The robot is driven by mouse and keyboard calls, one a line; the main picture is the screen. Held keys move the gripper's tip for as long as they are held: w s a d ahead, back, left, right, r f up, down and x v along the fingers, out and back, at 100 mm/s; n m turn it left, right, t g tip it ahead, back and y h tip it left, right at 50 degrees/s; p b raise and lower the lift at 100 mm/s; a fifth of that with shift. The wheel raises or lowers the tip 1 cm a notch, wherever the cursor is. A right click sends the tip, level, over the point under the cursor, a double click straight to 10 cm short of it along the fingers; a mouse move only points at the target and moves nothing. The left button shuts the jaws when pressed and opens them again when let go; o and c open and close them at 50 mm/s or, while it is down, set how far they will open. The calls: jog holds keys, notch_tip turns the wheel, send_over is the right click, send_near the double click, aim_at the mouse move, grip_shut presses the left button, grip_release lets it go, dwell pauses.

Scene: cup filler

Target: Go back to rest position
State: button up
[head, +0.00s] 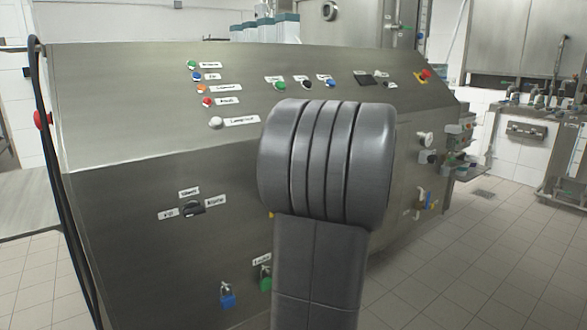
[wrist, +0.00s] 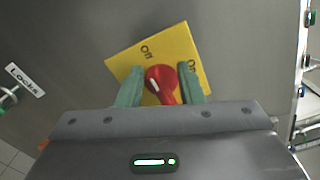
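In the wrist view my gripper (wrist: 161,86) has two green fingers spread apart, one on each side of a red rotary knob (wrist: 158,77). The knob sits on a tilted yellow plate (wrist: 145,48) marked Off and On. The knob's handle runs down toward my gripper's body. The fingers look apart from the handle; whether they touch the knob's round part is hard to tell. In the head view my own grey arm hides my gripper and most of the yellow plate.
The steel control panel (head: 120,130) fills the middle, with buttons and labels. A blue padlock (head: 227,298) and a green padlock (head: 265,281) hang low on it. Valves (head: 425,140) stick out at its right end. Tiled floor (head: 460,270) is free at the right.

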jog(key=m+p, duration=0.1)
jog(key=p, duration=0.1)
jog(key=m+p, duration=0.1)
jog(key=p, duration=0.1)
jog(key=shift+d+r+m+p, duration=0.1)
jog(key=shift+r+m+p, duration=0.2)
jog(key=shift+r, duration=0.05)
jog(key=shift+f+m+p, duration=0.1)
jog(key=shift+m+p, duration=0.2)
jog(key=shift+p, duration=0.05)
